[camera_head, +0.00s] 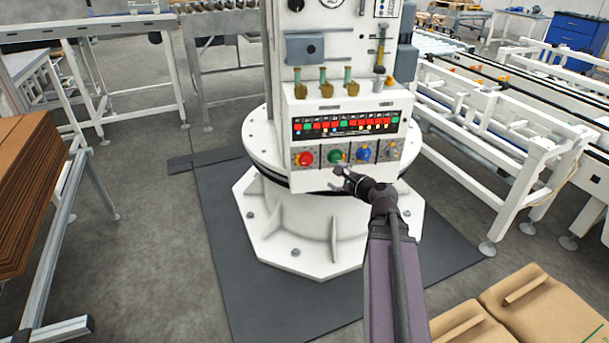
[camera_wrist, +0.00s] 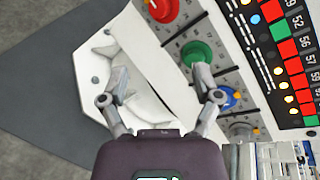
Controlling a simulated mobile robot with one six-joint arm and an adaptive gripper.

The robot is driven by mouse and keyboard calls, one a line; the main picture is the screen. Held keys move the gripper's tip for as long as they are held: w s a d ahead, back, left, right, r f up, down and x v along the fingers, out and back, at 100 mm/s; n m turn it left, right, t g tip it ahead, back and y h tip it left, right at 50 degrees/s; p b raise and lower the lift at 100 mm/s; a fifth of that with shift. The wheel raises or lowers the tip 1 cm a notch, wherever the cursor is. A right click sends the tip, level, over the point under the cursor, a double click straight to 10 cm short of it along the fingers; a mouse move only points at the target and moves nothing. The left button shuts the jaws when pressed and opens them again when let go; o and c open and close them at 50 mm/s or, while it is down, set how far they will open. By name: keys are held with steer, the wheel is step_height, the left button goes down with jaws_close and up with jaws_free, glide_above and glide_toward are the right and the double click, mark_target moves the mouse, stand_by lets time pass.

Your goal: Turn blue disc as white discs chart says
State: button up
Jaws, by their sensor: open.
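The blue disc (camera_head: 363,153) is a round knob on the lower row of the white column's control panel, right of a green disc (camera_head: 337,156) and a red disc (camera_head: 305,158). In the wrist view the blue disc (camera_wrist: 228,97) is partly hidden behind my gripper's right finger. The chart (camera_head: 345,123) is a dark strip of red and green cells with small lit dots above the discs; it also shows in the wrist view (camera_wrist: 285,58), tilted. My gripper (camera_head: 343,178) is open and empty, just below the green disc in the head view. Its fingers (camera_wrist: 161,88) are spread wide.
A grey knob (camera_head: 391,151) sits right of the blue disc. Several brass-and-green fittings (camera_head: 325,88) stand on the ledge above the chart. Conveyor frames (camera_head: 500,120) stand at the right, and cardboard boxes (camera_head: 545,305) lie at the lower right.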

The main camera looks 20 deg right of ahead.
steer(key=s+a+r+n+g+y+p, duration=0.1)
steer(key=a+r+n+g+y+p, duration=0.1)
steer(key=a+n+g+p, duration=0.3)
steer(key=shift+s+a+r+n+p, duration=0.15)
steer(key=shift+s+a+n+p, duration=0.2)
steer(key=shift+a+n+p, duration=1.7)
steer(key=shift+a+b, duration=0.65)
steer(key=shift+a, duration=0.5)
steer(key=s+a+f+n+g+h, duration=0.5)
steer(key=s+a+f+n+g, duration=0.4)
steer(key=s+n, duration=0.45)
step_height(320, 180, up, 19)
steer(key=w+n+p, duration=0.1)
steer(key=w+p, duration=0.1)
steer(key=p, duration=1.5)
steer(key=shift+n+g+p, duration=0.3)
steer(key=shift+p, duration=0.1)
